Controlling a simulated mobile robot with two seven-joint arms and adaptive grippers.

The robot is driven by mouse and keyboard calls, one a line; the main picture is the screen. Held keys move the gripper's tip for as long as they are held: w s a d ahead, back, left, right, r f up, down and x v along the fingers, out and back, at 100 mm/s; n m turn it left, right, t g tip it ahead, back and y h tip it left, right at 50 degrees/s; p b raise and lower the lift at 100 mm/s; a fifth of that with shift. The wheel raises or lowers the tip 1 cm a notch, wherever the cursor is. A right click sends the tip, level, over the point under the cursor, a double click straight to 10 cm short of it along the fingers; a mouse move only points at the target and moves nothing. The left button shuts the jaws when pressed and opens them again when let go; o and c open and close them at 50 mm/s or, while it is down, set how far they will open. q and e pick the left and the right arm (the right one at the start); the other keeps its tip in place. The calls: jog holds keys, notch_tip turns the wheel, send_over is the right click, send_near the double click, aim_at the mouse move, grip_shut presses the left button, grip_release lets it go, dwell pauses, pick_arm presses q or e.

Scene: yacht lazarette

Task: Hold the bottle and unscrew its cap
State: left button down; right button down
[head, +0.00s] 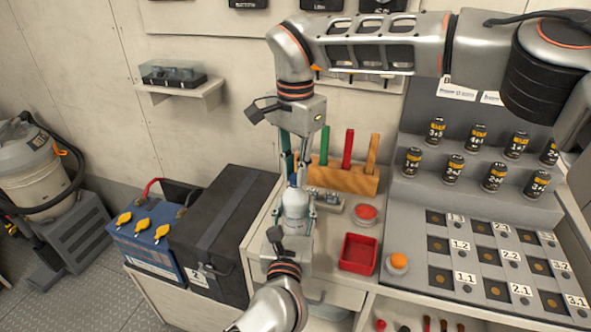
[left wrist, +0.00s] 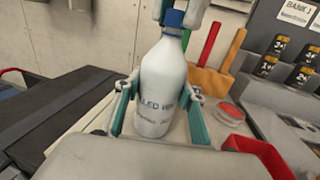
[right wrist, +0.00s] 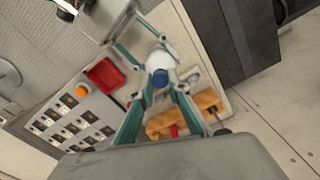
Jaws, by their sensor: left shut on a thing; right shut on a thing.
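The white bottle (head: 295,204) stands upright on the light worktop, with a blue cap (head: 292,181) on its neck. My left gripper (head: 295,213) comes from the near side and is shut around the bottle's body, which fills the space between its fingers in the left wrist view (left wrist: 158,95). My right gripper (head: 293,178) points down from above and is shut on the blue cap. In the left wrist view its fingertips flank the cap (left wrist: 174,20) at the top. The right wrist view looks down on the cap (right wrist: 160,78). The cap's threads cannot be seen.
A wooden block (head: 345,178) with coloured handles stands behind the bottle. A red tray (head: 359,253), a round red-topped tin (head: 364,214) and an orange button (head: 397,263) are to the right. A black box (head: 225,225) and a blue battery (head: 150,250) are left.

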jog(key=shift+r, duration=0.15)
dwell(0.5)
jog(key=shift+r, duration=1)
jog(key=shift+r, duration=2)
pick_arm(q)
jog(key=c, duration=1.2)
grip_release()
jog(key=shift+s, duration=0.1)
